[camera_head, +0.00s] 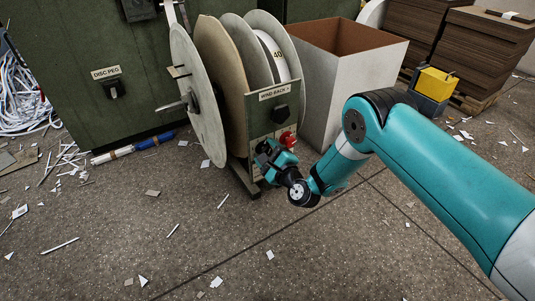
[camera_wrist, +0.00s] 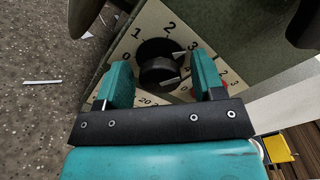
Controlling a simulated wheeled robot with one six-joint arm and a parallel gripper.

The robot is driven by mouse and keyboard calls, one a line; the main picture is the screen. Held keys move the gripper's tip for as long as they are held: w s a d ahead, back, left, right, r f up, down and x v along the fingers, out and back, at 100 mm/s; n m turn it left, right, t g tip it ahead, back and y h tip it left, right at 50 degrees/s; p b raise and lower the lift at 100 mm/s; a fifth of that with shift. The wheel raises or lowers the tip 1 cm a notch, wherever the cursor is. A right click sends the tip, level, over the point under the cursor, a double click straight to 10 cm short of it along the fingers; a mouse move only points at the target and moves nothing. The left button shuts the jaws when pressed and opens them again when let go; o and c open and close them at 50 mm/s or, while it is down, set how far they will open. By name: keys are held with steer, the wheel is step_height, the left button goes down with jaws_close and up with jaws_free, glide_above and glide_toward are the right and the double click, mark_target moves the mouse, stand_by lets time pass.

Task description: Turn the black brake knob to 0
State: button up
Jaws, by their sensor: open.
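A round black knob (camera_wrist: 152,49) sits on a cream dial (camera_wrist: 112,62) marked 0, 1, 2 and 3 in the wrist view. Its raised grip carries white marks, and the upper one points to the right, near the 3. The 0 is on the dial's left. No brake label is readable. My gripper (camera_wrist: 160,72) is open, with one teal finger on each side of the knob and nothing held; contact is unclear. In the head view my gripper (camera_head: 268,156) is at the lower front of the reel stand (camera_head: 258,125) and hides this dial.
A red knob (camera_head: 288,139) is close to my gripper's right side. Above it is another black knob (camera_head: 280,113) under a WIND-BACK label (camera_head: 275,91). A large white box (camera_head: 335,85) stands right of the stand. Paper scraps litter the open floor.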

steer(key=c, duration=0.9)
